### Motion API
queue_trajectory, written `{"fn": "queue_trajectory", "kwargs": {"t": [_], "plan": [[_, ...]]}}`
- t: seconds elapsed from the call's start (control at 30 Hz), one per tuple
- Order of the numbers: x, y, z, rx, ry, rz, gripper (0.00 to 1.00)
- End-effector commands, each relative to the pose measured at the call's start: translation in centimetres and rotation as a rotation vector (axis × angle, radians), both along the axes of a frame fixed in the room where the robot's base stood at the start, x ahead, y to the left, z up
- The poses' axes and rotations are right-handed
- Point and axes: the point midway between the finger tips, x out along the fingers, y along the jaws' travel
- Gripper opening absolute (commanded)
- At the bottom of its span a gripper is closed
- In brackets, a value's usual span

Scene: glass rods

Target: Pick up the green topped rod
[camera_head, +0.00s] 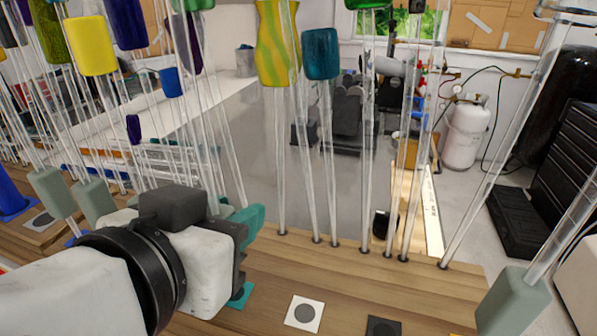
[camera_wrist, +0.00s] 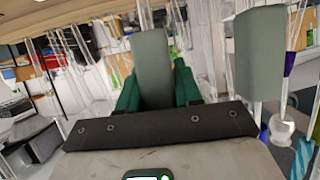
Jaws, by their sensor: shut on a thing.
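My gripper (camera_head: 246,224) is low over the wooden bench at the left of centre in the head view, its teal fingers pointing right. In the wrist view my gripper (camera_wrist: 157,90) has its green fingers on either side of a grey-green block (camera_wrist: 152,55), shut on it. The wrist blocks sight of this block in the head view. Green tops show above: a dark green one (camera_head: 48,32) at upper left, a teal one (camera_head: 320,54) at top centre, and a green one at the top edge, partly cut off. Which is the task's rod I cannot tell.
A yellow-green striped top (camera_head: 278,45) and a yellow top (camera_head: 91,46) stand on clear rods. Other grey-green blocks (camera_head: 515,302) flank the arm, one close to the right in the wrist view (camera_wrist: 258,52). Thin clear rods crowd the bench (camera_head: 420,290); its front right is barer.

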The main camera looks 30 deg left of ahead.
Motion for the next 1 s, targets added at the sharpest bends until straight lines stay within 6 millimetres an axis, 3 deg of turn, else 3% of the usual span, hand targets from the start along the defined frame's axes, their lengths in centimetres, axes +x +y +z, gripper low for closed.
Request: {"fn": "queue_trajectory", "kwargs": {"t": [0.7,1.0], "plan": [[0.0,0.0,8.5,0.002,-0.002,-0.001,0.01],[0.0,0.0,9.7,0.0,0.0,0.0,0.01]]}}
